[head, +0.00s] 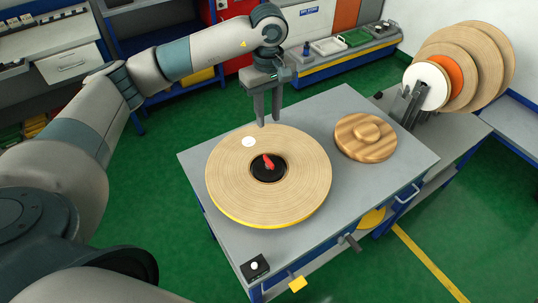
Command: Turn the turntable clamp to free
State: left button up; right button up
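The turntable on the grey table carries a large wood-coloured tape roll (300,200) with a yellow lower edge and a white round label (249,142). In the roll's black centre (266,175) is the red clamp lever (269,161), standing up at a slant. My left gripper (268,122) points down above the roll's far edge, behind the clamp and apart from it. Its two fingers show a narrow gap with nothing seen between them. My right gripper is not in view.
A round wooden piece (365,137) lies right of the roll on the table (345,98). A small black box with a white button (254,267) sits at the near corner. Several discs (462,60) stand on a rack at the back right. Green floor surrounds the table.

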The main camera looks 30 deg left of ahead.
aim_at(269, 160)
pick_arm(q)
jog(key=shift+f, duration=0.1)
notch_tip(269, 160, down, 16)
jog(key=p, duration=0.6)
jog(key=shift+d+f, duration=0.1)
jog(key=shift+f, duration=0.55)
jog(key=shift+c, duration=0.7)
grip_shut()
